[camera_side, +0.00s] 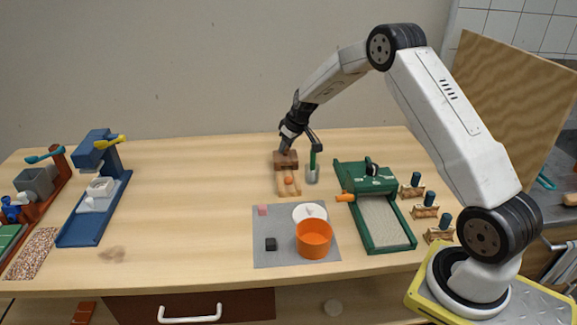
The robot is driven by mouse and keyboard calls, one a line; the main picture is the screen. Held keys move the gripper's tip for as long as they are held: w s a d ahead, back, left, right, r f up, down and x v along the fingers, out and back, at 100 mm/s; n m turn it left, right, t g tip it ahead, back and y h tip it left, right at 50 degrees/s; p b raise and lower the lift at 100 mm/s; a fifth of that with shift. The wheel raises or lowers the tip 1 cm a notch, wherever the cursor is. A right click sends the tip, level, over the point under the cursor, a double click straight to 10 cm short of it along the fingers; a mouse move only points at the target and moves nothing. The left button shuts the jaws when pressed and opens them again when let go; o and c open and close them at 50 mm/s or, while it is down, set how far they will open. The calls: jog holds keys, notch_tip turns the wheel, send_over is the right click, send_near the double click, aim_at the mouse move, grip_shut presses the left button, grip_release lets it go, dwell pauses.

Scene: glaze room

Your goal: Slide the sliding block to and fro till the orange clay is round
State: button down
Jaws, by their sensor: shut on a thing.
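The sliding block (286,163) is a brown wooden block at the far end of a small light wooden track (296,189). The orange clay (288,180) lies on the track, just in front of the block on the near side. It looks roundish, but it is too small to tell how round. My gripper (285,152) points down from above and is shut on the block; its fingertips are hard to make out. The underside of the block and the track beneath it are hidden.
A green tray machine (372,181) is further right. A grey mat (262,228) in front carries an orange bowl (314,241), a white dish and small cubes. A blue press (96,190) stands left; the table between is clear.

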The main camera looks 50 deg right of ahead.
aim_at(294, 157)
jog(key=shift+w+d, duration=0.35)
jog(key=shift+d, duration=0.15)
jog(key=shift+c, duration=2)
grip_release()
jog(key=shift+a+r, duration=0.1)
jog(key=v, duration=0.7)
jog(key=shift+r, duration=0.3)
jog(key=shift+s, duration=0.15)
